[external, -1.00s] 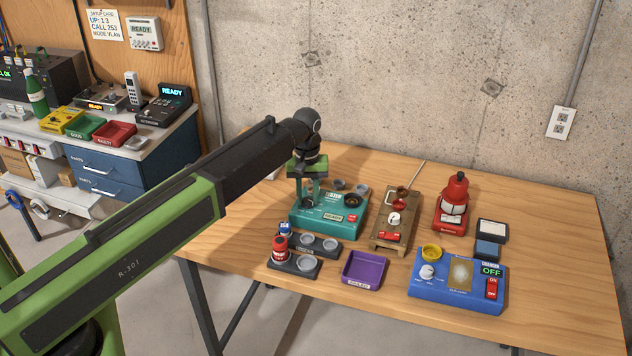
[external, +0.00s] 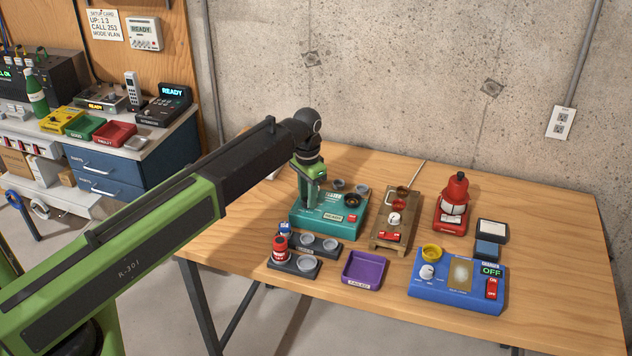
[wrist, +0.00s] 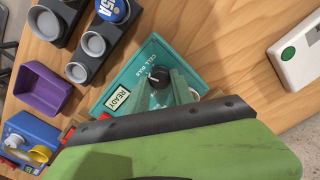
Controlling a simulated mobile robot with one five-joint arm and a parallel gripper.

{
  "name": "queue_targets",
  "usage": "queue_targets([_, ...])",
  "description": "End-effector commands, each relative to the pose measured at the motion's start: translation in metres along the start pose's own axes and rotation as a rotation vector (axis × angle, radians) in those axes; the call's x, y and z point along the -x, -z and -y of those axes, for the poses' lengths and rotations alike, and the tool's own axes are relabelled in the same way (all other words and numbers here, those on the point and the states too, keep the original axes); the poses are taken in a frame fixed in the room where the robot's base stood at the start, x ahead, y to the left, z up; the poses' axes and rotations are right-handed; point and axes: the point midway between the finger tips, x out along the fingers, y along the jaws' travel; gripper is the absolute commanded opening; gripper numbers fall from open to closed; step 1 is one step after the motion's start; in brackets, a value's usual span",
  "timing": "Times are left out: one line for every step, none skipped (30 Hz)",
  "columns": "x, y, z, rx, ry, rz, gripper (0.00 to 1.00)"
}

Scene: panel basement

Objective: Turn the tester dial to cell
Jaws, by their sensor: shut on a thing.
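The tester is a teal box (external: 330,230) at the back left of the wooden table, with a display reading READY. It also shows in the wrist view (wrist: 112,84). Its dial is a black knob (wrist: 158,75) beside a label reading CELL and BULB. A pale mark shows on the knob, but I cannot tell which word it points at. My gripper (external: 308,208) points down over the left part of the tester. Its green fingers are shut on the dial, which they hide in the external view and partly cover in the wrist view.
A dark holder (external: 315,252) with grey cups stands in front of the tester. A purple tray (external: 364,270), a wooden stand (external: 393,243), a red lantern (external: 452,208) and a blue device reading OFF (external: 456,292) stand farther right.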

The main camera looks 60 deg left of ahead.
Motion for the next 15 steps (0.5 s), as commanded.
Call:
queue_targets([-0.0003, -0.0007, 0.0, -0.041, 0.0, 0.002, 0.0])
queue_targets([-0.0003, -0.0008, -0.0001, -0.069, 0.0, 0.002, 0.0])
queue_targets([-0.0003, -0.0008, -0.0001, -0.107, 0.0, 0.002, 0.0])
queue_targets([-0.0003, -0.0008, -0.0001, -0.136, 0.0, 0.002, 0.0])
queue_targets([-0.0003, -0.0008, -0.0002, -0.164, 0.0, 0.002, 0.0])
queue_targets([-0.0003, -0.0008, -0.0002, -0.201, 0.0, 0.002, 0.0])
queue_targets([-0.0003, -0.0008, -0.0002, -0.229, 0.0, 0.002, 0.0])
queue_targets([-0.0003, -0.0008, -0.0003, -0.256, 0.0, 0.002, 0.0])
queue_targets([-0.0003, -0.0008, -0.0003, -0.292, 0.0, 0.002, 0.0])
queue_targets([-0.0003, -0.0009, -0.0003, -0.317, 0.0, 0.002, 0.0])
queue_targets([-0.0003, -0.0009, -0.0003, -0.343, 0.0, 0.002, 0.0])
queue_targets([-0.0003, -0.0009, -0.0004, -0.376, 0.0, 0.002, 0.0])
queue_targets([-0.0003, -0.0009, -0.0004, -0.4, 0.0, 0.002, 0.0])
queue_targets([-0.0003, -0.0009, -0.0004, -0.422, -0.001, 0.002, 0.0])
queue_targets([-0.0003, -0.001, -0.0004, -0.451, -0.001, 0.002, 0.0])
